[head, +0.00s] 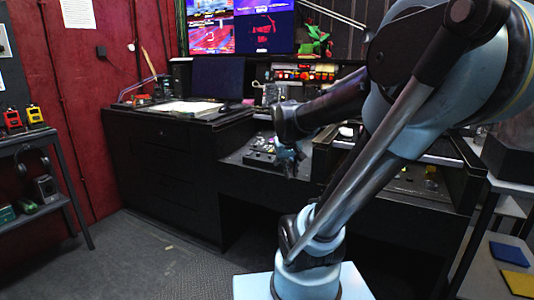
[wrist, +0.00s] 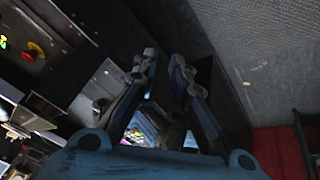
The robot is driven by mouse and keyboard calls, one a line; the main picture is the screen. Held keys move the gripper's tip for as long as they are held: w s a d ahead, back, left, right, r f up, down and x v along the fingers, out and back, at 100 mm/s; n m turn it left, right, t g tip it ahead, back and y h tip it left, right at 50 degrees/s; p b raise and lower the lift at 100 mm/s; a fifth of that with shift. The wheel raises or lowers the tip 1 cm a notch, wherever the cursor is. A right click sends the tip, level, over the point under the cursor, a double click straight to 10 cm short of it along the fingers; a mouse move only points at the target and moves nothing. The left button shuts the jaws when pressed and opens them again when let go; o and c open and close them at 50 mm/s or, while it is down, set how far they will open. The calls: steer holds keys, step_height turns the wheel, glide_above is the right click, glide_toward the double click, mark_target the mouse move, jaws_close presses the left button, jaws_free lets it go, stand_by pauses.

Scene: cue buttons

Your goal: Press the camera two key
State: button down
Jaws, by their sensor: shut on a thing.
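The desk console has a button panel (head: 262,152) with small keys, left of my gripper in the head view. I cannot tell which key is camera two; the labels are too small. My gripper (head: 290,160) hangs from the arm over the right part of this panel, pointing down. In the wrist view my gripper (wrist: 164,62) shows its two blue-grey fingers close together with a narrow gap. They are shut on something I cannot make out. Whether the fingertips touch the panel is not clear. My arm hides part of the console to the right.
A dark desk (head: 165,165) with a monitor (head: 217,78) stands left of the console. A shelf (head: 45,140) stands at the left and another (head: 505,187) at the right. The floor (head: 165,265) at front left is clear.

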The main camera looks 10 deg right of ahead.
steer(key=w+a+r+n+t+h, duration=0.1)
steer(key=w+a+r+t, duration=0.1)
steer(key=w, duration=1.8)
steer(key=w+a+r+n+t+h, duration=0.1)
steer(key=w+r+n+t, duration=0.1)
steer(key=w, duration=1.8)
steer(key=shift+w+a+r+t, duration=0.2)
steer(key=shift+a+r+t, duration=0.15)
steer(key=shift+r+t, duration=0.45)
glide_above(267, 150)
steer(key=shift+h, duration=0.3)
steer(key=shift+a+f, duration=0.2)
steer(key=shift+f, duration=1.95)
steer(key=shift+a+f, duration=0.15)
steer(key=shift+f, duration=1.95)
steer(key=shift+w+f, duration=0.1)
steer(key=shift+f, duration=0.6)
steer(key=shift+r, duration=0.75)
steer(key=shift+r, duration=0.15)
